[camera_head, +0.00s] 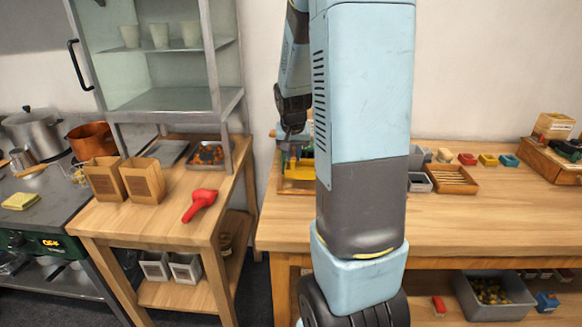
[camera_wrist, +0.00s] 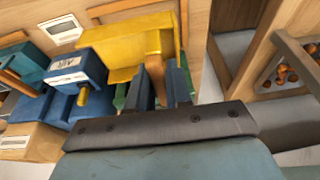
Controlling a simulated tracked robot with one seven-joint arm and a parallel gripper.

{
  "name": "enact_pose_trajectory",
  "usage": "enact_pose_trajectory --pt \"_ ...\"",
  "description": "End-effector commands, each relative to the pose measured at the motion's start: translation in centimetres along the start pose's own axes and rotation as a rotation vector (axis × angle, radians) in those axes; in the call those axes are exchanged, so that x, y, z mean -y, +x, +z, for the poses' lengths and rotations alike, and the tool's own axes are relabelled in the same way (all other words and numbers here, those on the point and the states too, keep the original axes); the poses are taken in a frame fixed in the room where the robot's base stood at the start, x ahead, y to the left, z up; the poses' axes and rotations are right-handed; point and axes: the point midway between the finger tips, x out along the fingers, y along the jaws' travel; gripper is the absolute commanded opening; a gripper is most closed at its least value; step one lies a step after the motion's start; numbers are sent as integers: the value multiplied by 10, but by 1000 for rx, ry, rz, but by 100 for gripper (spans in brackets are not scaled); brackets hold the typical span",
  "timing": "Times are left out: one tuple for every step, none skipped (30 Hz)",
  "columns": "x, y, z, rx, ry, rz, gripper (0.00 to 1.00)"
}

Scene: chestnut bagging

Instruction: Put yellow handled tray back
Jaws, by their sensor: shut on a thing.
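The yellow tray (camera_wrist: 115,50) fills the upper middle of the wrist view, with an orange-brown handle (camera_wrist: 154,66) at its near right side. My gripper (camera_wrist: 166,78) is shut on this handle; its dark fingers hide part of it. In the head view, my gripper (camera_head: 293,143) points down over the left end of the right bench. Yellow parts (camera_head: 300,163) show below it there, and my arm hides much of this spot.
Blue (camera_wrist: 85,68) and teal (camera_wrist: 28,65) pieces lie left of the yellow tray. The right bench (camera_head: 480,215) has a wooden box (camera_head: 452,179) and small coloured blocks at the back. A metal cabinet (camera_head: 180,100) stands left. The bench front is clear.

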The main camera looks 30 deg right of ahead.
Motion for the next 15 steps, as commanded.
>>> enact_pose_trajectory --pt "1 8 -2 3 0 1 0" --pt "2 12 -4 2 0 1 0" --pt "2 16 -6 2 0 1 0" --pt "3 19 -7 2 0 1 0" --pt "4 22 -8 2 0 1 0" --pt "4 24 -9 2 1 1 0" --pt "4 26 -10 1 1 0 0" --pt "5 27 -10 1 1 0 0" --pt "5 28 -11 0 1 0 0" --pt "5 28 -11 0 1 0 0" --pt "5 29 -12 0 1 0 0" --pt "5 31 -12 0 1 0 0" --pt "6 32 -13 0 1 0 0" --pt "6 35 -13 1 1 0 0" --pt "6 38 -14 2 1 0 0"
